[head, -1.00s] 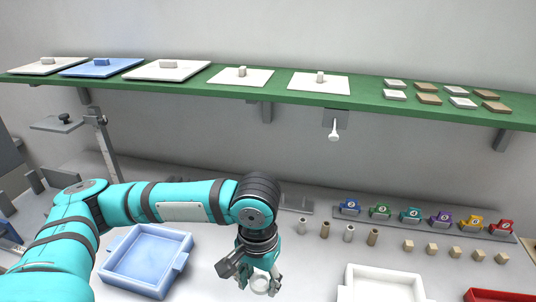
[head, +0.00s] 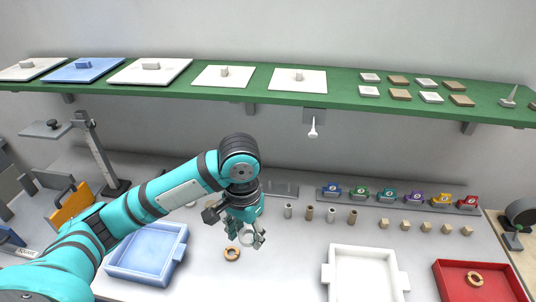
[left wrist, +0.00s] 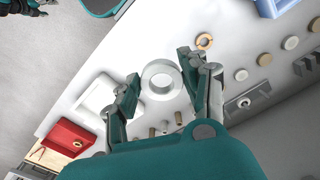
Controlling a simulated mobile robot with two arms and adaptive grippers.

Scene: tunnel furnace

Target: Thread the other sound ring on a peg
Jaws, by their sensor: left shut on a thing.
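My left gripper (head: 246,240) is shut on a white ring (head: 247,231), held in the air above the bench. In the left wrist view the white ring (left wrist: 147,78) sits between the two fingertips (left wrist: 160,88), its hole facing the camera. A tan ring (head: 232,260) lies on the bench just left of and below my gripper; it also shows in the left wrist view (left wrist: 203,47). Another tan ring (head: 474,286) lies in the red tray. Several small upright cylinders (head: 309,212) stand right of the gripper; I cannot tell which thing is the peg.
A blue tray (head: 184,240) stands left, a white tray (head: 326,275) and the red tray (head: 440,275) right. A green shelf (head: 340,80) with plates and tiles runs above. A white knobbed fixture (head: 313,130) hangs below it. Several numbered coloured pieces (head: 387,193) stand at the back.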

